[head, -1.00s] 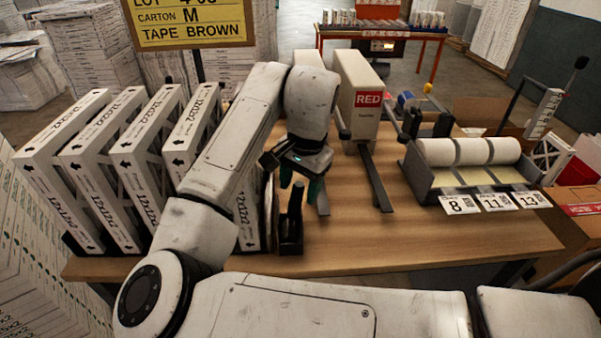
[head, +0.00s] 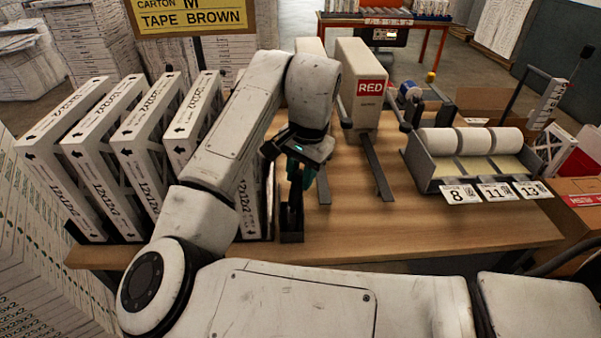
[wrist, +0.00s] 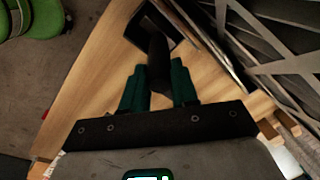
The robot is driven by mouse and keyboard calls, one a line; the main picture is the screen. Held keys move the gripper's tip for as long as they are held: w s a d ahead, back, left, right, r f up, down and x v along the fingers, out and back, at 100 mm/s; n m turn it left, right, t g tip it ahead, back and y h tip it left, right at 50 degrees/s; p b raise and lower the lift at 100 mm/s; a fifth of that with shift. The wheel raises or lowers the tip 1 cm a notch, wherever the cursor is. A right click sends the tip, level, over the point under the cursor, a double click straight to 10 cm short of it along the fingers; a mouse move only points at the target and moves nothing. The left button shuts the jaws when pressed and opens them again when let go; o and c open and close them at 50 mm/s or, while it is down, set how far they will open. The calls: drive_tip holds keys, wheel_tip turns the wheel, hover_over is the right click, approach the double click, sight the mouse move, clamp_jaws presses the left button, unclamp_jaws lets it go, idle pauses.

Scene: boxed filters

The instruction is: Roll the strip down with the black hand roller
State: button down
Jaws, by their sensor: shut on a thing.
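The black hand roller (head: 291,212) stands upright in a small black holder (head: 291,237) near the front edge of the wooden bench. My gripper (head: 299,178) is over it, with its green fingers shut on the dark handle. In the wrist view the handle (wrist: 158,62) lies between the two fingers of my gripper (wrist: 158,88), and its far end reaches the black holder (wrist: 150,24). The lower part of the roller is hidden in the holder. I cannot make out the strip in either view.
Boxed filters (head: 145,128) stand in a row at the left, close to my gripper. A dispenser with white rolls (head: 432,177) is at the right. The bench (head: 400,228) is clear in the front middle.

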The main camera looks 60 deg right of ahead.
drive_tip(key=c, duration=1.4)
unclamp_jaws()
clamp_jaws()
drive_tip(key=shift+s+d+r+p, duration=0.1)
drive_tip(key=shift+r+p, duration=0.25)
drive_tip(key=shift+p, duration=0.15)
drive_tip(key=shift+r, duration=0.1)
drive_tip(key=shift+r+p, duration=0.95)
wheel_tip(320, 180, up, 6)
drive_tip(key=p, duration=0.5)
drive_tip(key=shift+r+p, duration=0.3)
drive_tip(key=shift+r, duration=2.1)
